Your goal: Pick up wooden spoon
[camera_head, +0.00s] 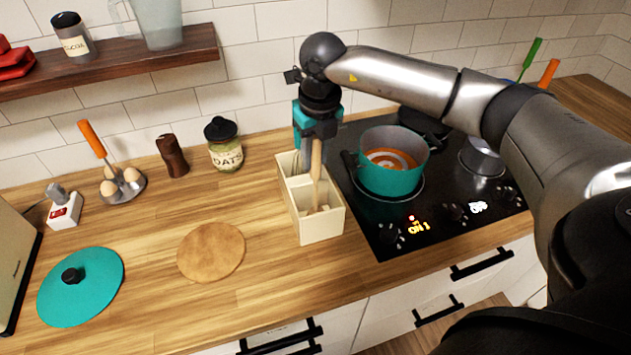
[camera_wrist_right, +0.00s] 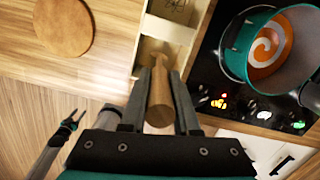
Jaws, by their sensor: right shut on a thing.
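The wooden spoon (camera_head: 316,180) stands almost upright, its lower end inside the front compartment of the cream utensil holder (camera_head: 320,230). My right gripper (camera_head: 316,145) is above the holder, shut on the upper part of the spoon. In the right wrist view the spoon's round handle end (camera_wrist_right: 159,108) sits between the two fingers of my right gripper (camera_wrist_right: 160,90). The spoon's lower end is partly hidden by the holder's walls. My left gripper (camera_wrist_right: 68,125) shows small at the left of the wrist view, its prongs apart and empty; it is outside the head view.
A teal pot (camera_head: 390,178) with orange-swirled contents stands on the black cooktop (camera_head: 455,228), right of the holder; its display reads ON. A round wooden board (camera_head: 211,251) and teal lid (camera_head: 80,287) lie on the counter. An oats jar (camera_head: 224,150) stands behind. The counter between is clear.

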